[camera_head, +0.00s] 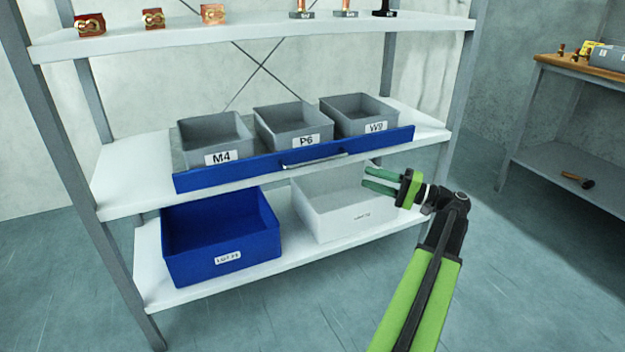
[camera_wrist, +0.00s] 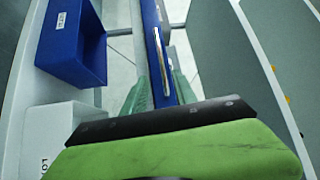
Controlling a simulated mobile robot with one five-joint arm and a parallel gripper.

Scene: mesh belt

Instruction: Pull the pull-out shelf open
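The pull-out shelf has a long blue front panel (camera_head: 235,176) along the front edge of the rack's middle level, and seems pushed in. A silver bar handle (camera_head: 313,160) sits at the middle of this front. My gripper (camera_head: 366,177) is to the right of the handle, near the panel's right half, with its green fingers apart and empty. In the wrist view, the fingers (camera_wrist: 160,88) are spread, with the blue front panel (camera_wrist: 150,35) and the handle (camera_wrist: 161,60) beyond and between them. No contact with the handle shows.
Grey bins M4 (camera_head: 215,141), P6 (camera_head: 292,128) and W9 (camera_head: 357,112) stand on the pull-out shelf. Below are a blue bin (camera_head: 220,245) and a white bin (camera_head: 335,215), close under my gripper. Rack posts (camera_head: 70,140) flank the shelf. The floor in front is clear.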

